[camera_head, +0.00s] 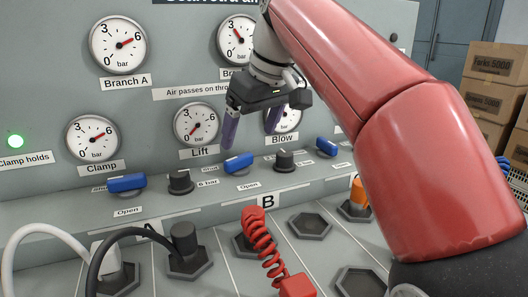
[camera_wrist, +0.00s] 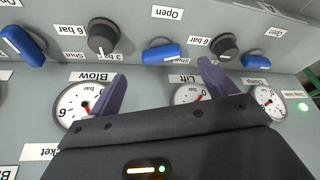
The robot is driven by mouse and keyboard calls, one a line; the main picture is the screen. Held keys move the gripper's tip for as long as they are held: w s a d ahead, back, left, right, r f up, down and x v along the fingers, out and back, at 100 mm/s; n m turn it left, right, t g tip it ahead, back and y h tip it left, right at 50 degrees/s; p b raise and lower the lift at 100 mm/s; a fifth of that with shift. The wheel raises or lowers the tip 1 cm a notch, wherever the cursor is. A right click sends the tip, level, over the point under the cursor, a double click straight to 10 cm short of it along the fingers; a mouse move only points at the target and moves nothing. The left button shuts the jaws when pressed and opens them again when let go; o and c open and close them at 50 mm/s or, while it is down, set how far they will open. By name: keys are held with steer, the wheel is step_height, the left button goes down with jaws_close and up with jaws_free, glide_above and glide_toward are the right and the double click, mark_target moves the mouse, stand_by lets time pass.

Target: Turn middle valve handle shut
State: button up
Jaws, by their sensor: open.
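The middle valve handle (camera_head: 238,163) is a blue lever on the sloped ledge below the Lift gauge (camera_head: 196,124). A "Shut" label is to its left and an "Open" label (camera_head: 249,186) is below it. It also shows in the wrist view (camera_wrist: 162,53), where the panel appears upside down. My gripper (camera_head: 250,128) has two purple fingers, spread apart and empty. It is in front of the panel, above the middle handle in the head view. In the wrist view the fingertips (camera_wrist: 163,72) lie either side of the handle's line, apart from it.
Similar blue handles sit left (camera_head: 126,183) and right (camera_head: 327,147). Black knobs (camera_head: 181,182) (camera_head: 284,161) stand between them, close beside the middle handle. Below are hexagonal sockets, a red coiled hose (camera_head: 263,240) and black and white hoses. Cardboard boxes (camera_head: 492,98) stand at right.

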mark_target(240, 159)
steer(key=b+x, duration=0.1)
steer(key=x, duration=0.6)
steer(key=shift+s+b, duration=0.1)
steer(key=shift+b, duration=0.25)
steer(key=c, duration=1)
steer(key=m, duration=0.1)
steer(key=m+p, duration=0.1)
steer(key=shift+s+a+r+m+t+h, duration=0.2)
steer(key=shift+m+t+h, duration=0.1)
steer(key=shift+h, duration=0.1)
steer(key=shift+f+m+t+h+p, duration=0.15)
steer(key=shift+m+t+h+p, duration=0.15)
steer(key=shift+m+p, duration=0.5)
steer(key=o, duration=1)
